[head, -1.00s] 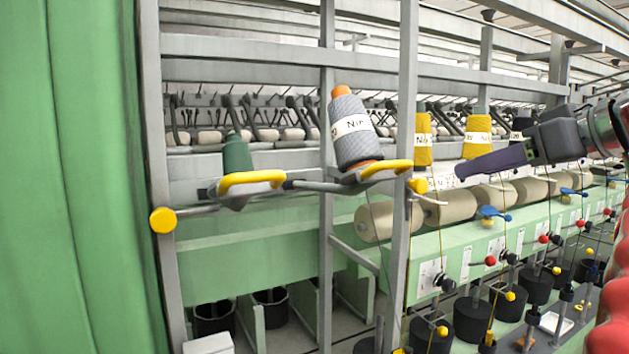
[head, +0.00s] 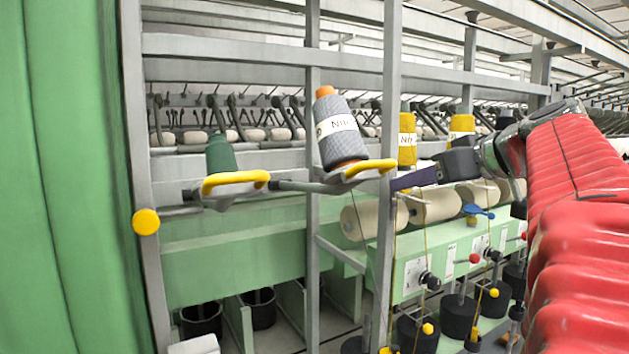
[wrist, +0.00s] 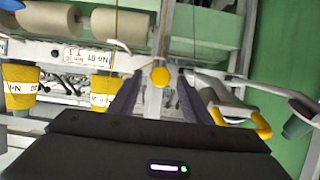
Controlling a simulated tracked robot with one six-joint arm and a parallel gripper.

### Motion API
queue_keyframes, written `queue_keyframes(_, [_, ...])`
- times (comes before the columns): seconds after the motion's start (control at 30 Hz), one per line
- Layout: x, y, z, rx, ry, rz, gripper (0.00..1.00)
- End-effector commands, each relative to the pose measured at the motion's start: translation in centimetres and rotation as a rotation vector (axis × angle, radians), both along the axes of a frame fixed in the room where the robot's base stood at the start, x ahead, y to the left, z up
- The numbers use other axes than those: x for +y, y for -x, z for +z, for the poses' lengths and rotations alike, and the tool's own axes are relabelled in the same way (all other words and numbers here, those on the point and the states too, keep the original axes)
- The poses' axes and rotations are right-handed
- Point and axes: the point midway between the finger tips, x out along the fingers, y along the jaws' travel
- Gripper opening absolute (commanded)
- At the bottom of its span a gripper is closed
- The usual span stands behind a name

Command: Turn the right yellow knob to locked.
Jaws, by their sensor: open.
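The right yellow knob (wrist: 160,76) shows in the wrist view on the grey frame post, framed between my two dark fingers. In the head view it is hidden behind my gripper. My gripper (head: 400,183) is open at the post, with a finger on each side of the knob in the wrist view. I cannot tell whether either finger touches the knob or how deep it sits between them. No lock mark is readable.
Another yellow knob (head: 146,221) sits on the left post. The grey yarn cone (head: 340,135) and green cone (head: 221,153) stand on holders with yellow handles (head: 236,180) close to my gripper's left. Yarn rolls (head: 435,205) lie below it.

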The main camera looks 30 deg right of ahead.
Motion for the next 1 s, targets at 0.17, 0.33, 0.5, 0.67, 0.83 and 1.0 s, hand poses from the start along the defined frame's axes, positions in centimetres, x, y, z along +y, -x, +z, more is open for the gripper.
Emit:
queue_keyframes(0.17, [0.07, -1.09, -0.45, 0.0, 0.0, 0.001, 0.44])
queue_keyframes(0.33, [0.03, -1.21, -0.51, 0.0, 0.0, -0.001, 0.44])
queue_keyframes(0.5, [0.01, -1.17, -0.5, 0.0, -0.001, -0.001, 0.42])
queue_keyframes(0.67, [0.0, -1.16, -0.49, 0.0, -0.001, -0.001, 0.31])
queue_keyframes(0.83, [0.0, -1.14, -0.48, 0.0, 0.0, -0.002, 0.19])
queue_keyframes(1.0, [-0.01, -1.14, -0.48, 0.0, 0.0, -0.002, 0.07])
